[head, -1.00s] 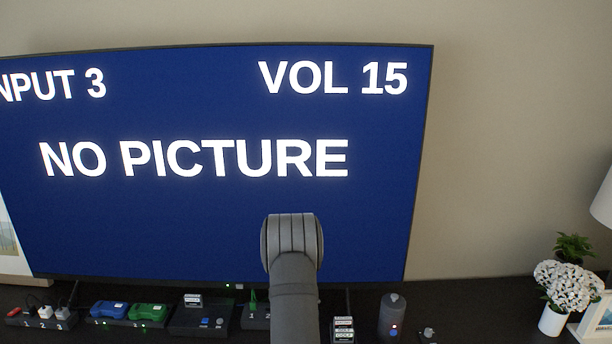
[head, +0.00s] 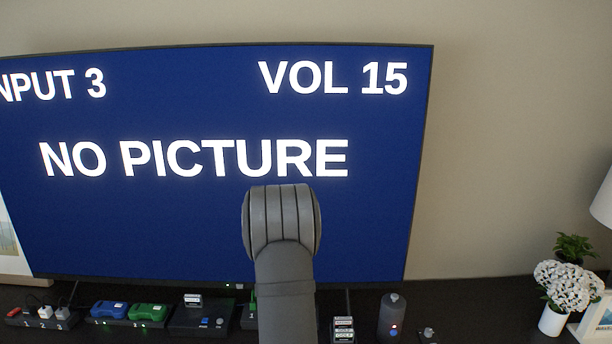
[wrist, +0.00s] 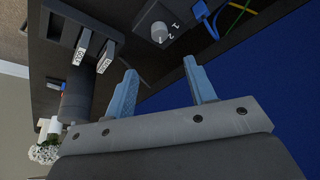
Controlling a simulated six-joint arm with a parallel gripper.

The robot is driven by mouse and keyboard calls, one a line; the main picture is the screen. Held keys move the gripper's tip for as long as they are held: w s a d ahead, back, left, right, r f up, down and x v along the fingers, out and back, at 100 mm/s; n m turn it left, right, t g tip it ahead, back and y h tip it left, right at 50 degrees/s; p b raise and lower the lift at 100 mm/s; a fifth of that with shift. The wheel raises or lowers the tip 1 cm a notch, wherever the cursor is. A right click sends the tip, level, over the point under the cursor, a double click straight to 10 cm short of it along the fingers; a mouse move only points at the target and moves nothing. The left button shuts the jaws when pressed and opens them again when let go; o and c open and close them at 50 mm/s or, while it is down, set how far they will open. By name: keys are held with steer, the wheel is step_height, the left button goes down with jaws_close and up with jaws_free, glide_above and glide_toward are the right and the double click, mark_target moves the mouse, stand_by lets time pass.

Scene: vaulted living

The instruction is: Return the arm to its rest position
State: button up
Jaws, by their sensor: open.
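My gripper (wrist: 162,92) shows in the wrist view with its two blue fingers apart and nothing between them. It is above the dark shelf (wrist: 75,12), which carries labelled cartridges (wrist: 93,52) and a switch box with a round knob (wrist: 159,32) beyond the fingers. In the head view only my grey arm shows, rising in front of the television (head: 150,220). My gripper is out of sight there. The television reads INPUT 3, VOL 15 and NO PICTURE on blue.
On the shelf stand a power strip (head: 40,322), blue (head: 108,308) and green (head: 147,311) controllers, a console (head: 185,322) and a dark cylinder (head: 392,318). White flowers (head: 568,286) and a lamp (head: 602,205) are at the right. The wall space right of the television is clear.

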steer(key=x, duration=1.3)
steer(key=shift+s, duration=0.1)
steer(key=shift+f+n, duration=0.1)
steer(key=shift+n, duration=0.2)
steer(key=shift+d+n+y, duration=0.1)
steer(key=shift+n+y, duration=0.7)
steer(key=shift+n, duration=1.1)
steer(key=shift+d+n+t+y, duration=0.1)
steer(key=shift+n+t+y, duration=0.35)
steer(key=shift+n, duration=0.75)
steer(key=shift+n+y, duration=0.45)
steer(key=shift+n, duration=0.75)
steer(key=shift+c, duration=0.4)
